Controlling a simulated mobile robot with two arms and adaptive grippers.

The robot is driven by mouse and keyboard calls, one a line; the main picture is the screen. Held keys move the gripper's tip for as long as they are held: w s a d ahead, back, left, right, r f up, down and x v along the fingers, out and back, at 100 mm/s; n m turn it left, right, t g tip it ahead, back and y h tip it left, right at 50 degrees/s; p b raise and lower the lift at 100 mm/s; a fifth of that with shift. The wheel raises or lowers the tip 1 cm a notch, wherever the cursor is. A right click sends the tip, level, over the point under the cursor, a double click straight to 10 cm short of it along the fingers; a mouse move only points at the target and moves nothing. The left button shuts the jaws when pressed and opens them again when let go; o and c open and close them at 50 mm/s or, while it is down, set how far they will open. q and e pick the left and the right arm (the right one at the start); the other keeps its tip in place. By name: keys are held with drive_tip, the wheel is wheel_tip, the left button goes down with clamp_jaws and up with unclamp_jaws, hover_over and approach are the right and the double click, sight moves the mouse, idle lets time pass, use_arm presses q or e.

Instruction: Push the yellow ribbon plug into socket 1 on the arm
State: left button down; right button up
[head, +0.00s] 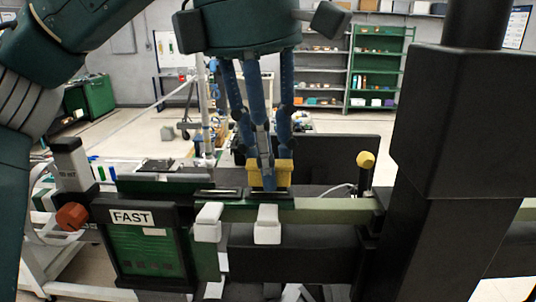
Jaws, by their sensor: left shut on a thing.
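The yellow ribbon plug (284,172) is held upright in my left gripper (267,178), whose blue fingers come down from above and are shut on it. The plug is directly over the right one of two dark slots (268,195) on the green arm (335,206). Its lower edge is at or just above that slot; I cannot tell whether it has entered. The other slot (217,192) to the left looks empty. No socket number is readable. The fingers hide part of the plug. My right gripper is not in view.
White tabs (208,222) hang on the front of the arm below the slots. A box marked FAST (130,217) with an orange knob (72,216) stands at left. A yellow-topped lever (366,160) rises right of the plug. Green shelves (378,65) stand far behind.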

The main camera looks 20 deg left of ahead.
use_arm(q)
drive_tip(key=shift+f+b, duration=0.4)
drive_tip(key=shift+f, duration=0.3)
idle(0.5)
drive_tip(key=c, duration=1.4)
unclamp_jaws()
drive_tip(key=shift+r, duration=0.1)
drive_tip(key=r, duration=0.6)
drive_tip(key=a+r, duration=0.1)
drive_tip(key=r, duration=0.2)
drive_tip(key=shift+s, duration=0.2)
drive_tip(key=shift+a+r, duration=0.1)
drive_tip(key=shift+r, duration=0.75)
drive_tip(key=shift+a+r, duration=0.1)
drive_tip(key=shift+r, duration=0.45)
